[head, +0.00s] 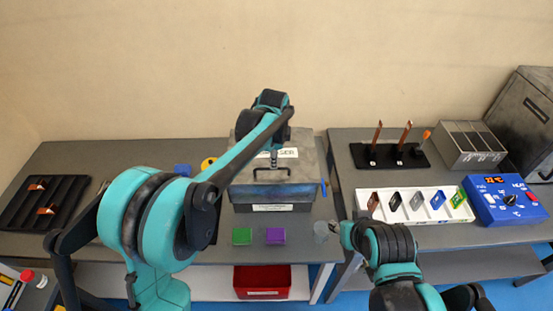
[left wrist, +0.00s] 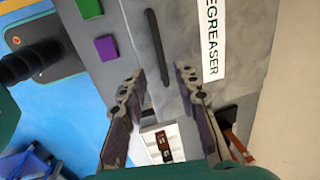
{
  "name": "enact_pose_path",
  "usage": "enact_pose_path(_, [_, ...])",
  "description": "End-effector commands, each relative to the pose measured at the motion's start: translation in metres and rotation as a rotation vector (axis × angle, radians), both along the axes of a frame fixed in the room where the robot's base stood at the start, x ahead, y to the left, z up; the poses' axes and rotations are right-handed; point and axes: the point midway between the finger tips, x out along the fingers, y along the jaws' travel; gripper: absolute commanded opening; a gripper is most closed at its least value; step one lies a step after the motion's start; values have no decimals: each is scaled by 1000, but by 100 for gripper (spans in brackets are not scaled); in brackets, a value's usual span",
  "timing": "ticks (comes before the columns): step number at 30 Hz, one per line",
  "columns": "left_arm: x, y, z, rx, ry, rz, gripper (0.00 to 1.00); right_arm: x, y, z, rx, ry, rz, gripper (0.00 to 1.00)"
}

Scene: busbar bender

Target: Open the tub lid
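The grey tub (head: 265,208) stands at the right part of the left bench. Its lid (head: 305,172) looks closed, with a dark bar handle (head: 272,180) near the front and a white label. In the left wrist view the label reads DEGREASER (left wrist: 213,40) and the handle (left wrist: 157,48) runs up the picture between the finger directions. My left gripper (head: 273,158) is over the lid; the left wrist view shows its fingers (left wrist: 160,76) apart with nothing between them. Contact with the handle cannot be told. My right gripper (head: 342,230) is low by the right bench, its fingers too small to read.
A green block (head: 242,236) and a purple block (head: 275,236) lie in front of the tub. A clear cup (head: 321,232) is beside my right gripper. A red bin (head: 262,282) is below. The right bench holds a white tray (head: 414,217) and a blue control box (head: 505,212).

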Motion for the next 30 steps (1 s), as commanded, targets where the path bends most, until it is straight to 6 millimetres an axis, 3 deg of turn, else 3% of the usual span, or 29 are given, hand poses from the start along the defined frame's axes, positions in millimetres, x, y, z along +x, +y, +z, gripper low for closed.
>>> enact_pose_path(3, [5,0,-22,0,-1,1,31,0,0,-4,0,0,0,40])
enact_pose_path(9, [9,0,-46,-1,-1,2,31,0,0,-7,0,0,0,40])
enact_pose_path(20, [11,1,-51,-2,-1,3,31,0,0,-7,0,0,0,40])
enact_pose_path(23, [11,1,-51,-2,-1,3,4,0,0,-7,0,0,0,40])
enact_pose_path(24, [11,1,-51,-2,-1,3,0,0,0,-7,0,0,0,40])
enact_pose_path(30, [11,1,-51,-2,-1,3,0,0,0,-6,0,0,0,40])
